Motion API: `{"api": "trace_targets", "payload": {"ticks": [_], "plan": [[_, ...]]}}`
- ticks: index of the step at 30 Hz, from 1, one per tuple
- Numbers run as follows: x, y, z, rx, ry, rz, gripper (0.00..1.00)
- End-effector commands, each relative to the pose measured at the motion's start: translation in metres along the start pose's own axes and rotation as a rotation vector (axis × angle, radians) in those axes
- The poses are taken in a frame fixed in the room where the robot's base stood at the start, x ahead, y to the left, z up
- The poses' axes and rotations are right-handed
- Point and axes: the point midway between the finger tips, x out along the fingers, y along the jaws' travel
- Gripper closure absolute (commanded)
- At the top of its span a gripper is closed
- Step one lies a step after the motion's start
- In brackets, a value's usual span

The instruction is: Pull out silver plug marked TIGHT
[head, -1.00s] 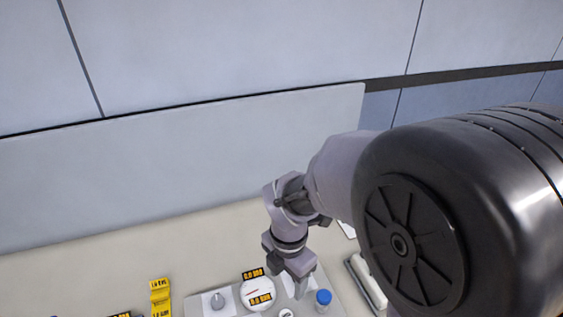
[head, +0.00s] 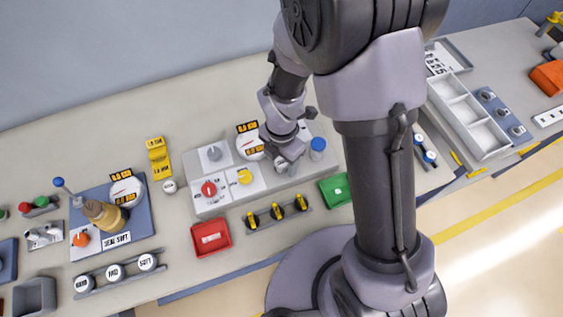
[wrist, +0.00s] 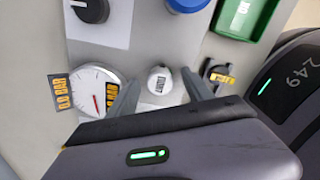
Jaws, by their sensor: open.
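The silver plug (wrist: 160,80) shows in the wrist view as a small round pale cap with dark lettering that seems to read TIGHT. It sits upright on the grey panel, between my two fingers. My gripper (wrist: 161,79) is open, one finger on each side of the plug. I cannot tell whether either finger touches it. In the head view my gripper (head: 286,166) is low over the right part of the panel (head: 222,208), and it hides the plug there.
A gauge (wrist: 93,92) with 0.0 BAR labels is left of the plug in the wrist view. A blue cap (wrist: 187,3), a green tray (wrist: 242,18) and a black clip-like part (wrist: 208,72) are close by. Red and yellow knobs (head: 209,188) sit further left in the head view.

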Motion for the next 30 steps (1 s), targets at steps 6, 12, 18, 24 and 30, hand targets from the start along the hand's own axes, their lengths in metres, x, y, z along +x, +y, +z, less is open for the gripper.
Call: {"api": "trace_targets", "payload": {"ticks": [6,12,18,24,30], "plan": [[0.0049,0.0001,0.0001,0.000,0.000,0.000,0.41],[0.0045,0.0001,0.0001,0.000,0.000,0.000,0.60],[0.0044,0.0000,0.0001,0.000,0.000,0.000,0.99],[0.0043,0.0001,0.0001,0.000,0.000,0.000,0.93],[0.0028,0.0001,0.0001,0.000,0.000,0.000,0.93]]}}
